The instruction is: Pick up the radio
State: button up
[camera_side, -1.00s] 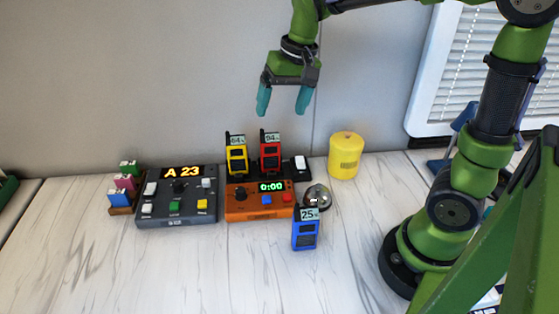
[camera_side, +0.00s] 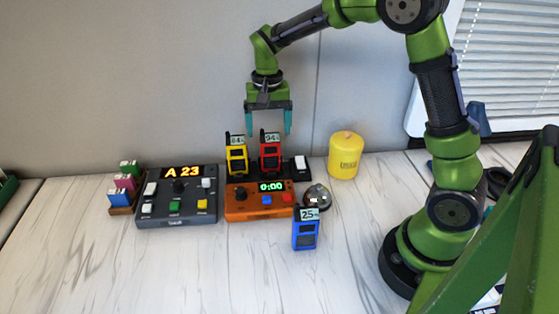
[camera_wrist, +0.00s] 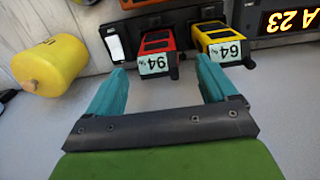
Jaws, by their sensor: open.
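My gripper (camera_side: 268,122) is open and empty, pointing down above the charger, with its teal fingers apart. A red radio (camera_side: 270,152) tagged 94 and a yellow radio (camera_side: 237,157) tagged 64 stand upright side by side in a dark charger (camera_side: 287,172). A blue radio (camera_side: 305,233) tagged 25 stands on the table in front. In the wrist view, the red radio (camera_wrist: 157,42) and yellow radio (camera_wrist: 218,40) lie beyond the open fingers (camera_wrist: 168,85). The blue radio is not in the wrist view.
An orange timer box (camera_side: 258,211) reading 0:00 sits before the charger. A grey control box (camera_side: 178,215) reading A 23 is left of it. A silver bell (camera_side: 317,196) and a yellow cylinder (camera_side: 345,157) are to the right.

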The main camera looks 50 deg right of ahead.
aim_at(270, 137)
notch_tip(270, 137, down, 7)
jog(key=shift+s+d+r, duration=0.1)
jog(key=shift+r, duration=0.1)
dwell(0.3)
jog(key=c, duration=1.2)
